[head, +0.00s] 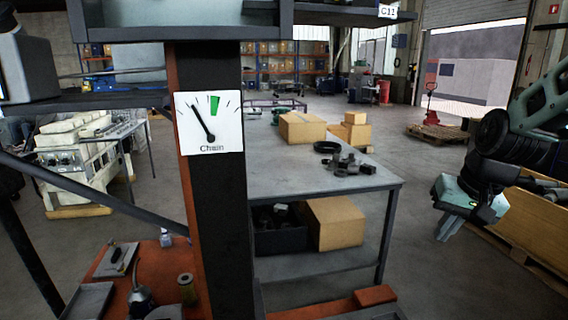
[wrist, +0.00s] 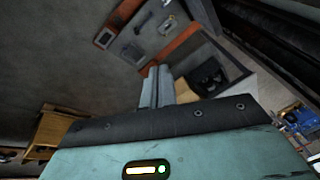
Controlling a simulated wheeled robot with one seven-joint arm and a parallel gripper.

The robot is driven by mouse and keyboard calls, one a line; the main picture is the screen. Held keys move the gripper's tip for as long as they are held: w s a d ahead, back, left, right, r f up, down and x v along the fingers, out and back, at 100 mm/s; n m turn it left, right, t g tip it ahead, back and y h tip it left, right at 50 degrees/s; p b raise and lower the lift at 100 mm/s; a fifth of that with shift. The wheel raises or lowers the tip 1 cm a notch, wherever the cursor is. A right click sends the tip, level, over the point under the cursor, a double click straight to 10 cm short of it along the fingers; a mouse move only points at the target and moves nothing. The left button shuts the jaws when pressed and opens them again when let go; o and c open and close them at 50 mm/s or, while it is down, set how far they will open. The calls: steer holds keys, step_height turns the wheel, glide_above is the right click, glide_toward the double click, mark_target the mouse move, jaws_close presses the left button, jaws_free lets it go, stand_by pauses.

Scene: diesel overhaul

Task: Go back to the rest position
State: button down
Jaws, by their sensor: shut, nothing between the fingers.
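My gripper (head: 447,229) hangs at the right of the head view, in front of a pallet with a large carton, with its fingers pointing down. Its pale green body is above the fingers, and my arm comes in from the right edge. In the wrist view the two grey fingers (wrist: 156,86) are together and hold nothing. The gripper is clear of the grey workbench (head: 315,190), well to the right of it.
A column with a "Chain" gauge (head: 209,122) stands close in front. The workbench bears cartons (head: 302,128) and dark metal parts (head: 348,163). An orange surface (head: 150,262) with tools is at the lower left. Open floor (head: 425,275) lies between bench and gripper.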

steer(key=s+d+f+n+h, duration=0.1)
steer(key=s+f+n+h, duration=0.3)
steer(key=s, duration=0.7)
steer(key=s+a+f+n+g+y+b, duration=0.1)
steer(key=s+a+f+n+b, duration=0.2)
steer(key=a, duration=0.6)
steer(key=s+a+f+n+g+y+b, duration=0.2)
steer(key=s+a+f+n+b, duration=0.2)
steer(key=s+a+f+b, duration=0.2)
steer(key=s+a, duration=0.2)
steer(key=s, duration=0.2)
steer(key=shift+s+a+f+b, duration=0.25)
steer(key=shift+s+a+b, duration=0.05)
steer(key=shift+a+b, duration=0.1)
steer(key=shift+a, duration=0.15)
